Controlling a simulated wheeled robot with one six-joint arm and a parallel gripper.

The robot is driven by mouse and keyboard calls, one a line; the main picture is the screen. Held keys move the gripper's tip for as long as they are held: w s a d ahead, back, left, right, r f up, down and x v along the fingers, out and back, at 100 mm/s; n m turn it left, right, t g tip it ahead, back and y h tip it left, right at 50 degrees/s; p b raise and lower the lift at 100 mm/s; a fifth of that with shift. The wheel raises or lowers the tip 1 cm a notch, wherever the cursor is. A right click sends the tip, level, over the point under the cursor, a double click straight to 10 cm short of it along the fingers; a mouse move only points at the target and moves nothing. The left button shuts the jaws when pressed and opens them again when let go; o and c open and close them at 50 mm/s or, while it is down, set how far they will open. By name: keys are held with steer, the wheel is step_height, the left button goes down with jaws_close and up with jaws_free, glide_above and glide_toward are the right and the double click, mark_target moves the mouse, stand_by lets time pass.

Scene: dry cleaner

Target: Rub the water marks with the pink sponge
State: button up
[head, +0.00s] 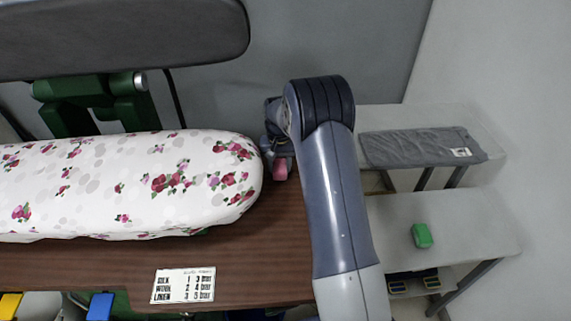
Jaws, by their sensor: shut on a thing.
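My gripper (279,150) is partly hidden behind my arm, just off the rounded right end of the ironing board (130,185). It is shut on the pink sponge (280,170), which shows as a small pink block below it, over the back edge of the brown table. I cannot tell whether the sponge touches anything under it. The board's white cover has red flowers and pale grey round spots; I cannot tell whether any of these are water marks.
A dark padded press head (120,38) on a green bracket hangs above the board. A printed card (184,286) lies on the brown table (258,255). At right, a grey folded cloth (420,148) and a green block (422,235) lie on separate white surfaces.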

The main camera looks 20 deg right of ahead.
steer(key=shift+w+a+f, duration=0.1)
steer(key=shift+w+a, duration=0.1)
steer(key=shift+a, duration=0.85)
steer(key=shift+w, duration=0.25)
steer(key=shift+s+d+f+b, duration=0.15)
steer(key=shift+s+d, duration=0.1)
steer(key=shift+d, duration=1.1)
steer(key=shift+s+d+f+b, duration=0.15)
steer(key=shift+s+d, duration=0.15)
steer(key=shift+d, duration=1.05)
steer(key=shift+s+d+f+b, duration=0.15)
steer(key=shift+s+d, duration=0.1)
steer(key=shift+d, duration=1.1)
steer(key=shift+w+a+f, duration=0.1)
steer(key=shift+w+a, duration=0.05)
steer(key=shift+a, duration=0.95)
steer(key=shift+w+a+f, duration=0.1)
steer(key=shift+w+a, duration=0.05)
steer(key=shift+a, duration=0.95)
steer(key=shift+w+a, duration=0.2)
steer(key=shift+a, duration=0.8)
steer(key=shift+w+a, duration=0.15)
steer(key=shift+a, duration=0.85)
steer(key=shift+r, duration=0.1)
